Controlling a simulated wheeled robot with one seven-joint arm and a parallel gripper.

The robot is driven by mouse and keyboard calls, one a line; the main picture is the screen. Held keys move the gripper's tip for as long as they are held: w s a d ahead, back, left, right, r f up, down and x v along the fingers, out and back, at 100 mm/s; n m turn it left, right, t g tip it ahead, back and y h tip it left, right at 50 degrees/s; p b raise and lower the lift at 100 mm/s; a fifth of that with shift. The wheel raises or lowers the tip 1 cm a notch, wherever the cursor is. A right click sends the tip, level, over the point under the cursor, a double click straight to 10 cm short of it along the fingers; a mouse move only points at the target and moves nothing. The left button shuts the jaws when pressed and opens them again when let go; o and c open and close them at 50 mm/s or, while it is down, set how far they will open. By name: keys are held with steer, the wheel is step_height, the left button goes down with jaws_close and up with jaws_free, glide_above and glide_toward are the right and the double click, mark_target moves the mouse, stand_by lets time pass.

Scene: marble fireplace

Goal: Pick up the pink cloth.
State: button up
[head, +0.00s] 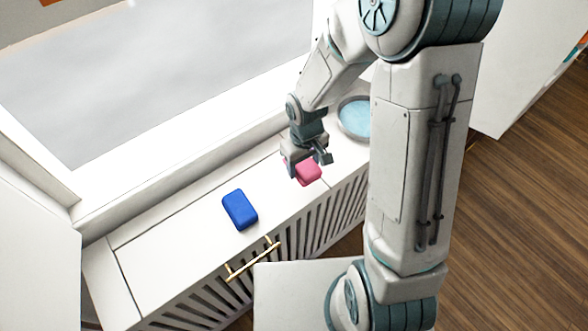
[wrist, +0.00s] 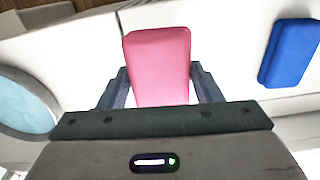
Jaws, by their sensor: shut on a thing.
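The pink cloth (head: 308,173) is a small, rounded block-like piece at the white ledge, right of the blue block in the head view. My gripper (head: 308,163) is over it, with the fingers at its sides. In the wrist view the pink cloth (wrist: 158,66) fills the space between the two fingers of my gripper (wrist: 160,88), and the gripper is shut on it. Its lower end is hidden behind the gripper body. I cannot tell whether it touches the ledge or is slightly above it.
A blue block (head: 240,209) lies on the white ledge (head: 160,262); it also shows in the wrist view (wrist: 290,52). A round dish with a blue inside (head: 355,118) stands at the ledge's far end. A brass handle (head: 252,259) and slatted front lie below the edge.

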steer(key=s+d+r, duration=0.1)
steer(key=d+r, duration=0.4)
steer(key=d, duration=0.4)
steer(key=shift+r, duration=0.2)
steer(key=shift+o, duration=0.4)
